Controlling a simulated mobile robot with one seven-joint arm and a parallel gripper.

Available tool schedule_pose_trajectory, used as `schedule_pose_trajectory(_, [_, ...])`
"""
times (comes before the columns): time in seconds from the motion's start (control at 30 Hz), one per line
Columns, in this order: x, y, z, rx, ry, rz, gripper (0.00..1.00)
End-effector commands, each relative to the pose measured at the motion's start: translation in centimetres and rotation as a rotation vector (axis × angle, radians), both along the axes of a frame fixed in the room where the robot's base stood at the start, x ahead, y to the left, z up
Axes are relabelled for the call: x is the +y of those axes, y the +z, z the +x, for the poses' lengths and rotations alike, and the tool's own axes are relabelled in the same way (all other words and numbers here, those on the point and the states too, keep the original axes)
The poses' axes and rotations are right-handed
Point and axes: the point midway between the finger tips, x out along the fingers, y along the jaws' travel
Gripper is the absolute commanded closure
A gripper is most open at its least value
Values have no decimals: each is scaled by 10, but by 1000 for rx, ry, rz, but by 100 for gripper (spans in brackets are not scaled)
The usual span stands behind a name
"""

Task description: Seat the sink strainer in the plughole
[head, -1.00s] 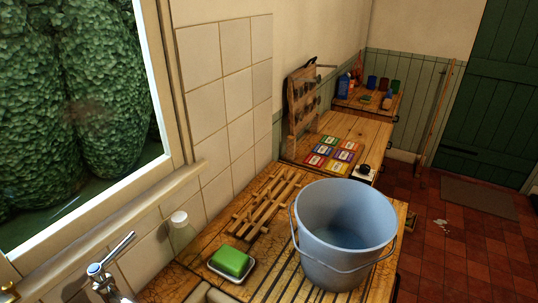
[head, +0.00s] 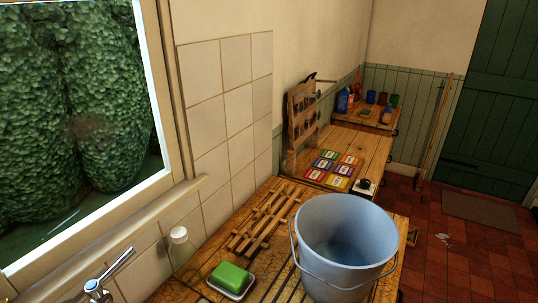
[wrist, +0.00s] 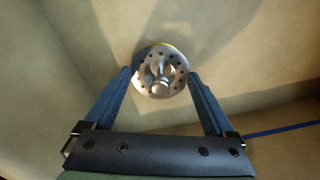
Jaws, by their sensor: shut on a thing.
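The sink strainer (wrist: 174,82) is a round, shiny metal disc with a ring of small holes and a central knob. In the wrist view it sits between the blue fingers of my gripper (wrist: 159,73), which is shut on it. Below it are the pale cream inner surfaces of the sink (wrist: 235,55). A thin yellowish edge shows behind the strainer's top; I cannot tell what it is. The plughole cannot be made out, and the strainer hides what lies directly behind it. My gripper and the strainer are out of the head view.
In the head view, a tap (head: 97,289) stands at the lower left below the window. A green soap bar (head: 230,276) in a dish, a wooden rack (head: 265,222) and a large grey-blue bucket (head: 345,265) occupy the wooden counter. In the wrist view, sink walls rise around my gripper.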

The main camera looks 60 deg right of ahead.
Motion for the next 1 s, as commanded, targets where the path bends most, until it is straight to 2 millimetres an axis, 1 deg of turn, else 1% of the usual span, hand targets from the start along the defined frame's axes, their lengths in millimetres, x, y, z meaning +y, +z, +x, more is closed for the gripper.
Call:
schedule_pose_trajectory(0.7, [0,-19,0,-1,0,0,65])
schedule_pose_trajectory(0.73, [0,-19,0,-1,0,0,9])
schedule_pose_trajectory(0.8, [0,-18,0,-1,0,0,0])
schedule_pose_trajectory(1.0, [0,-18,0,0,0,0,0])
